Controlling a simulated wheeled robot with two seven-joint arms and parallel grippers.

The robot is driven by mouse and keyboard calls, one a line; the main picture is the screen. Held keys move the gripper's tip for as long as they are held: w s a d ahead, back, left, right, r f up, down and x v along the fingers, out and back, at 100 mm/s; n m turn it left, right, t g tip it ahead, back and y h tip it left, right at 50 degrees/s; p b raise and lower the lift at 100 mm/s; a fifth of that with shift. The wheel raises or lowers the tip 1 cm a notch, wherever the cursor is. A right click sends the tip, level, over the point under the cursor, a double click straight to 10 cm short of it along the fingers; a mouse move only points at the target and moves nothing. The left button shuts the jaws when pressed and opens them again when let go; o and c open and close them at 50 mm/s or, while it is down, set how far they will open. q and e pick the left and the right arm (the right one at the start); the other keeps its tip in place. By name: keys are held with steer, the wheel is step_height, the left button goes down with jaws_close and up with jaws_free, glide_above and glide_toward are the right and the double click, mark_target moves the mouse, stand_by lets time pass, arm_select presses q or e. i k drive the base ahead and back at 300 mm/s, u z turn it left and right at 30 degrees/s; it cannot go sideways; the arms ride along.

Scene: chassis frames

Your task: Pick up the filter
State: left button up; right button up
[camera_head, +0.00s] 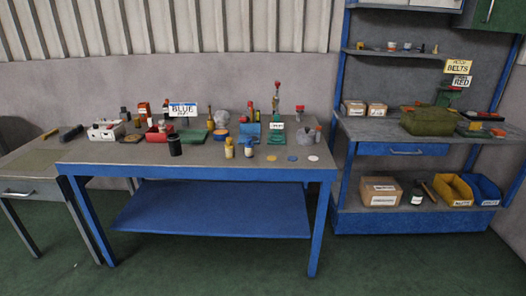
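A workbench with a grey top (100,154) and blue legs stands in the middle of the view, crowded with small items. I cannot tell for certain which item is the filter. A short black cylinder (174,145) stands upright near the front left of the bench top and may be it. Neither of my grippers is in view.
A red bin (158,134) and a white box (106,131) stand at the back left. Several flat discs lie at the front right. A blue shelf unit (347,170) with boxes stands right. Green floor in front is clear.

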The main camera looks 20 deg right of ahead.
mark_target(249, 146)
steer(key=z, duration=0.9)
steer(key=i, duration=1)
steer(key=z, duration=0.35)
steer(key=i, duration=1.05)
steer(key=u, duration=0.85)
